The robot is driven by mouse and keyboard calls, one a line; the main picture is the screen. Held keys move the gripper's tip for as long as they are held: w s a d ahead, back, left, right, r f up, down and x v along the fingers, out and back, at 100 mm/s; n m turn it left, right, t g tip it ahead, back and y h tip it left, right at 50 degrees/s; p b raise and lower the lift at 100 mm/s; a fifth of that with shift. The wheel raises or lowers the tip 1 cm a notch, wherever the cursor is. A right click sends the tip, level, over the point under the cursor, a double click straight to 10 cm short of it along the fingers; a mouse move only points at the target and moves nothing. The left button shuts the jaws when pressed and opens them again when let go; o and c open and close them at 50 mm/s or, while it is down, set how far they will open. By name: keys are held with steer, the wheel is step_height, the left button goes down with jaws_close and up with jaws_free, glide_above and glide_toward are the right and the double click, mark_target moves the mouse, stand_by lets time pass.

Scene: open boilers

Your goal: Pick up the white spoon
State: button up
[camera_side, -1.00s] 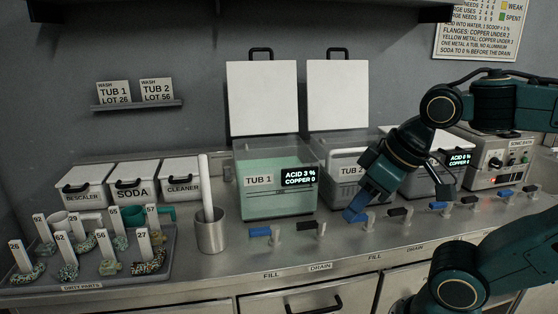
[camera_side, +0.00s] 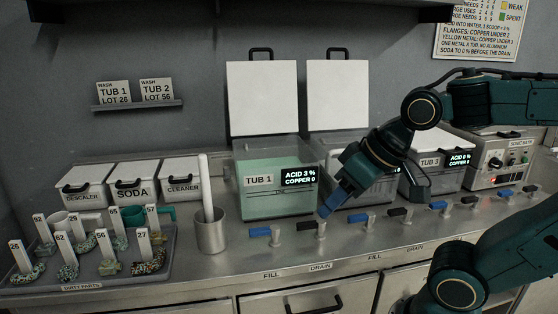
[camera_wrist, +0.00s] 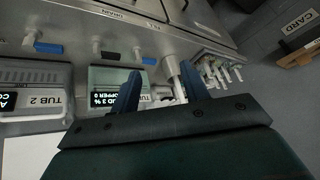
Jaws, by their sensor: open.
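The white spoon (camera_side: 207,188) stands nearly upright in a metal cup (camera_side: 211,236) on the counter, left of Tub 1; its lower end is hidden inside the cup. In the wrist view the spoon's pale handle (camera_wrist: 179,89) shows between my fingers, beyond them, partly hidden. My gripper (camera_side: 325,208) has blue fingers and hangs above the counter, right of Tub 1 and well right of the spoon. In the wrist view my gripper (camera_wrist: 160,82) is open, with nothing held between the fingers.
Tub 1 (camera_side: 270,203) stands between my gripper and the cup, set back, with its lid raised. Blue and black valve handles (camera_side: 260,232) line the counter's front. A tray (camera_side: 90,284) of tagged parts lies left. The soda bin (camera_side: 134,184) stands behind.

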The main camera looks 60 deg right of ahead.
steer(key=w+a+m+t+y, duration=0.2)
steer(key=w+a+m+y, duration=0.15)
steer(key=w+m, duration=0.45)
steer(key=w+a+m+t+y, duration=0.25)
steer(key=w+a+m, duration=0.2)
steer(key=w, duration=0.55)
steer(key=w+d+m+t+h, duration=0.1)
steer(key=w+d+m+t, duration=0.5)
steer(key=m, duration=1.2)
steer(key=shift+w+d+f+m, duration=0.4)
steer(key=shift+w+d, duration=0.7)
steer(key=shift+w, duration=1.1)
steer(key=shift+t, duration=0.25)
steer(key=shift+x, duration=2.9)
